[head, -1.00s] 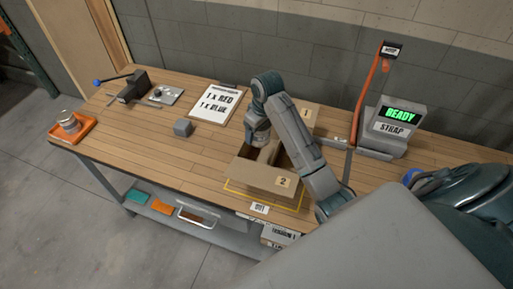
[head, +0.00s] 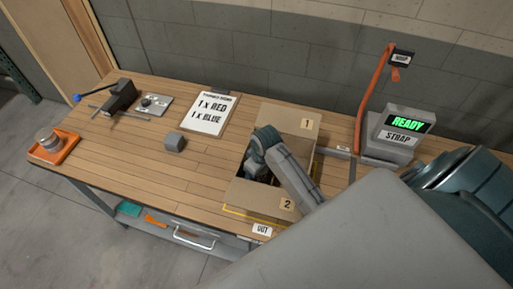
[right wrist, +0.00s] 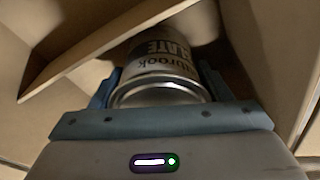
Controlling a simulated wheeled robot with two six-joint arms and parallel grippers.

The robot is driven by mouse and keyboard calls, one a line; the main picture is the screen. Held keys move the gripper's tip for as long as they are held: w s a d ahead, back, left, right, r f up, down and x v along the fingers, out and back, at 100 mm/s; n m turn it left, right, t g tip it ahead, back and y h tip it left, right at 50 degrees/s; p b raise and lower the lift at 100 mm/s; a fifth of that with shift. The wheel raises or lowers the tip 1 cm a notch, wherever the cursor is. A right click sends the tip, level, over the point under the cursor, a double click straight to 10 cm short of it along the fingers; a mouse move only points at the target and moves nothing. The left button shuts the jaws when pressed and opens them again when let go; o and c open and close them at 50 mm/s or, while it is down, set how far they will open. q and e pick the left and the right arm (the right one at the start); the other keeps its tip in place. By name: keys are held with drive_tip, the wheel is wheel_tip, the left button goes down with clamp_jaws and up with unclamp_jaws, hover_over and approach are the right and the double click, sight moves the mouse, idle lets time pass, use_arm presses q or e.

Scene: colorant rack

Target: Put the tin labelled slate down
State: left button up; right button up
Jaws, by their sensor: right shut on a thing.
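The tin (right wrist: 160,62) shows in the right wrist view, with a pale label reading "…LATE" and part of a brand name, and a metal rim towards me. My right gripper (right wrist: 158,88) is shut on it, one finger on each side. The tin is inside the open cardboard box (head: 262,196), which my right arm reaches down into in the head view. There the arm and box walls hide the tin and the fingertips. I cannot tell whether the tin touches the box floor. My left gripper is not in view.
Cardboard panels (right wrist: 85,55) stand close around the tin. The box has flaps marked 1 and 2. To its right is a strap machine (head: 392,135) reading READY. A grey block (head: 174,142), order clipboard (head: 207,112) and orange tray (head: 62,155) holding a tin stand left.

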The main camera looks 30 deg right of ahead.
drive_tip(key=o, duration=1.2)
drive_tip(key=shift+s+a, duration=0.1)
drive_tip(key=shift+s, duration=0.25)
drive_tip(key=shift+s+r, duration=0.1)
drive_tip(key=shift+r, duration=0.05)
drive_tip(key=shift+r+b, duration=0.3)
drive_tip(key=r+b, duration=0.1)
drive_tip(key=r, duration=0.4)
drive_tip(key=s+r+b, duration=0.1)
drive_tip(key=r, duration=0.2)
drive_tip(key=shift+d+r+b, duration=0.2)
drive_tip(key=shift+d+b, duration=0.05)
drive_tip(key=shift+b, duration=0.1)
drive_tip(key=shift+s+r+p, duration=0.1)
drive_tip(key=shift+r+p, duration=0.4)
drive_tip(key=shift+r, duration=0.35)
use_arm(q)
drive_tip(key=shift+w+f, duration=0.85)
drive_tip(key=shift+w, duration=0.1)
use_arm(e)
drive_tip(key=shift+s+r, duration=0.2)
drive_tip(key=shift+r, duration=0.35)
